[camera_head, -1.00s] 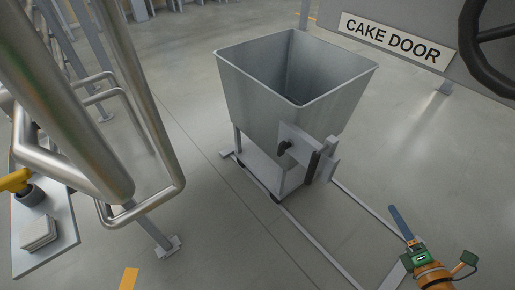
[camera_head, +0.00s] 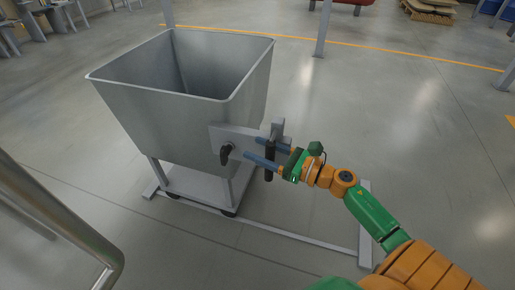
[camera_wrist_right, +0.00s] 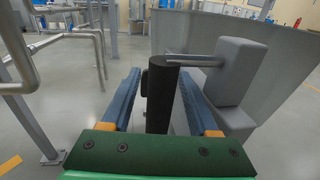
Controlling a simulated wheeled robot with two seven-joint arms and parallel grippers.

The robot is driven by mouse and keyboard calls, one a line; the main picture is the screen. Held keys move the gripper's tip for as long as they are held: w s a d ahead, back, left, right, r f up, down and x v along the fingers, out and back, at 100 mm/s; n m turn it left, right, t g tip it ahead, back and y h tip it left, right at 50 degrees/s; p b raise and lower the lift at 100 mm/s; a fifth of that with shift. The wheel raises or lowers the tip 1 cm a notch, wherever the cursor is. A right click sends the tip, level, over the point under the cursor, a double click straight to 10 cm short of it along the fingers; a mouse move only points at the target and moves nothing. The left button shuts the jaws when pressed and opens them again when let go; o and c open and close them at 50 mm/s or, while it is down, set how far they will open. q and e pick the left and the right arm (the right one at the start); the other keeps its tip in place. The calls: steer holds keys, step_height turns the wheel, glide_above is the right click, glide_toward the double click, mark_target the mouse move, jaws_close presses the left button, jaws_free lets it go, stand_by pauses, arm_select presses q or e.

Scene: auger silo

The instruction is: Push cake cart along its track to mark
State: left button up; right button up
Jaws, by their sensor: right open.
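The cake cart (camera_head: 185,115) is a grey, open-topped metal hopper on a low wheeled frame. It stands upright at the left end of its floor track (camera_head: 290,236). A plate on its right side carries a black vertical handle (camera_head: 269,160) and a dark knob (camera_head: 226,154). My right gripper (camera_head: 252,148) is open, its blue fingers on either side of the handle. In the right wrist view the handle (camera_wrist_right: 160,98) stands between the spread fingers, with a gap visible on each side. I cannot make out the mark. My left gripper is out of view.
The track runs right to a grey crossbar (camera_head: 365,225) on the floor; the floor between looks clear. A metal tube rail (camera_head: 70,225) stands at the near left. A grey post (camera_head: 322,28) and yellow floor line (camera_head: 400,58) are behind.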

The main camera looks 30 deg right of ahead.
steer(key=shift+w, duration=0.1)
jaws_close()
steer(key=shift+a, duration=0.1)
stand_by(1.3)
